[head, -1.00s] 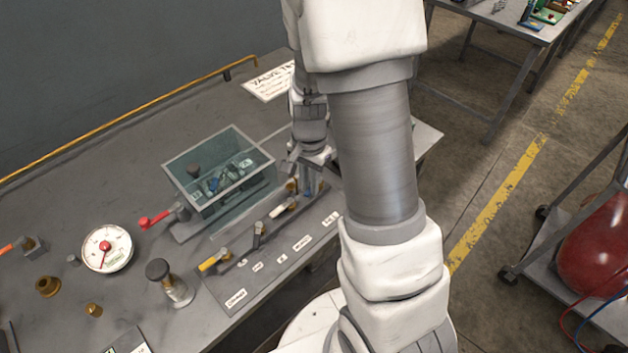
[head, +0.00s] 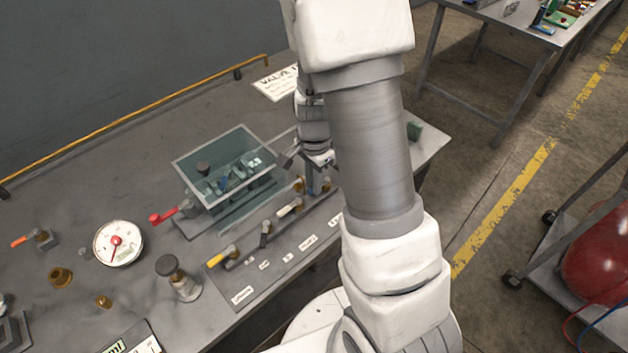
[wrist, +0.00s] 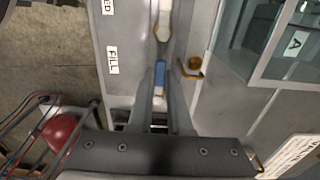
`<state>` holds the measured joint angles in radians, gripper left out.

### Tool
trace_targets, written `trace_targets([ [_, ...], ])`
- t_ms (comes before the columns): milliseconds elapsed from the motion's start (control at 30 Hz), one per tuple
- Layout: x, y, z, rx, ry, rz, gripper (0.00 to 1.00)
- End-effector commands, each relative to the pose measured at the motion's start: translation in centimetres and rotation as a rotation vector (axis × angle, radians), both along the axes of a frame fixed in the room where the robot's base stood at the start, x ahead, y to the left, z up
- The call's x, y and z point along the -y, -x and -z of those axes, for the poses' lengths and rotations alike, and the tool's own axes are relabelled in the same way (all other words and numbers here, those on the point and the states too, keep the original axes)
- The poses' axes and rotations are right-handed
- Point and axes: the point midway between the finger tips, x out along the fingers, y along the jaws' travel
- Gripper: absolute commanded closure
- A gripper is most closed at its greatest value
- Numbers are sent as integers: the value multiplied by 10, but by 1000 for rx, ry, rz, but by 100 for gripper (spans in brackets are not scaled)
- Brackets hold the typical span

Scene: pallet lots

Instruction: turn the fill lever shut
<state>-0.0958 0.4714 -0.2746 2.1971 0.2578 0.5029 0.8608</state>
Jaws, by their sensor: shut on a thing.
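The fill lever has a blue handle (wrist: 160,75). In the wrist view it stands between the fingers of my gripper (wrist: 160,92), beside the FILL label (wrist: 112,60). My gripper is shut on this handle. How far the lever is turned is hard to tell.
A white-handled lever (wrist: 163,25) is close by in the row, with a brass fitting (wrist: 191,66) beside the fill lever. A glass-walled tank (head: 228,178) stands behind the row. A red lever (head: 163,216) and a gauge (head: 118,243) lie farther left.

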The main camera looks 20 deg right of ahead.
Motion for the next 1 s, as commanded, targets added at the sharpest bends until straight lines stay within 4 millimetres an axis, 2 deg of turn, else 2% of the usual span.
trace_targets([
  [33,0,-1,-1,3,0,2,82],
  [200,0,-1,0,2,0,1,53],
  [467,0,-1,0,3,0,-2,53],
  [633,0,1,1,4,-1,-62,53],
  [1000,10,15,2,3,0,-453,53],
])
